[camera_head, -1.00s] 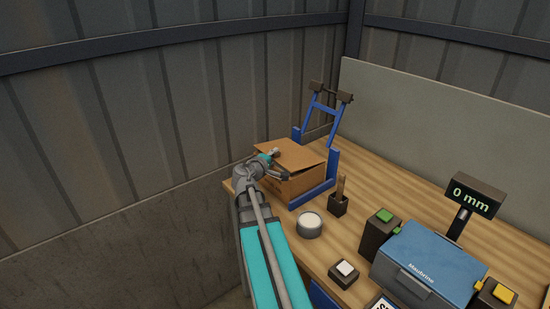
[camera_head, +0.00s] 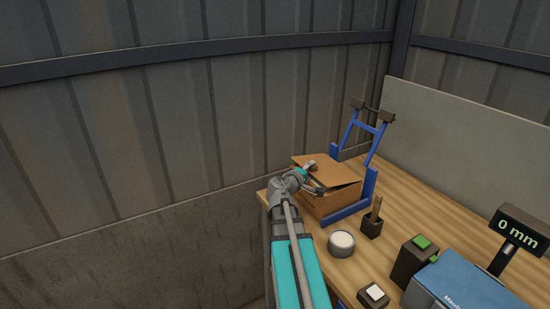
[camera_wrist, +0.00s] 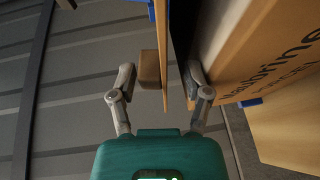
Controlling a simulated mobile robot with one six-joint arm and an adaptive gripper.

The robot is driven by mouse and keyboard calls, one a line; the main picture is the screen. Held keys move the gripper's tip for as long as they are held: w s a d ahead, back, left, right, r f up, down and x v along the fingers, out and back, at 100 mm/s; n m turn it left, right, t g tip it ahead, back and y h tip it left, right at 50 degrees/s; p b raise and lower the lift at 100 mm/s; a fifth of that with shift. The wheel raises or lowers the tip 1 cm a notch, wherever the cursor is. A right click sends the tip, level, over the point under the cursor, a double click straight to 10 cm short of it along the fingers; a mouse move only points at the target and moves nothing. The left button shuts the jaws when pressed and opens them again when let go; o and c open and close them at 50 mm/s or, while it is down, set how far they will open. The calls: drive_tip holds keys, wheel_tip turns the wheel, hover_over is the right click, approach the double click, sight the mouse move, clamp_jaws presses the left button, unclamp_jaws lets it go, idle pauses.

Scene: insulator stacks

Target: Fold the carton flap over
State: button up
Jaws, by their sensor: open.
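The brown cardboard carton (camera_head: 340,204) sits on the bench inside a blue frame. Its top flap (camera_head: 330,169) is raised at a slant, with a gap under its right edge. My gripper (camera_head: 318,180) is at the carton's left side by the flap. In the wrist view, my gripper (camera_wrist: 160,78) is open, with the flap (camera_wrist: 160,40) edge-on between its fingers. A small brown block (camera_wrist: 148,70) is at the flap's left face, near the left finger. The right finger is beside the dark gap and the printed carton wall (camera_wrist: 255,55). Contact is unclear.
The blue frame's upright (camera_head: 367,140) with dark pads leans up behind the carton. A round tin (camera_head: 341,243), a dark holder (camera_head: 372,226) and a button box (camera_head: 373,295) stand in front. Corrugated walls close off the left and back.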

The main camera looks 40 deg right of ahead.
drive_tip(key=shift+a, duration=0.1)
drive_tip(key=w+a+f+m+g+y+p, duration=0.15)
drive_tip(key=a+f+y, duration=0.3)
drive_tip(key=a, duration=0.75)
drive_tip(key=w+a+f+m+y+p, duration=0.15)
drive_tip(key=a+f+y, duration=0.3)
drive_tip(key=a, duration=0.85)
drive_tip(key=s+a+f+g+y, duration=0.1)
drive_tip(key=s+a+f+y, duration=0.1)
drive_tip(key=a, duration=0.9)
drive_tip(key=s+a+f+g+y, duration=0.1)
drive_tip(key=s+a+y, duration=0.3)
drive_tip(key=a, duration=0.7)
drive_tip(key=shift+a+f+n+y, duration=0.25)
drive_tip(key=shift+f+n+y, duration=0.15)
drive_tip(key=shift+f+y, duration=0.25)
drive_tip(key=shift+g, duration=0.25)
drive_tip(key=shift+d, duration=0.1)
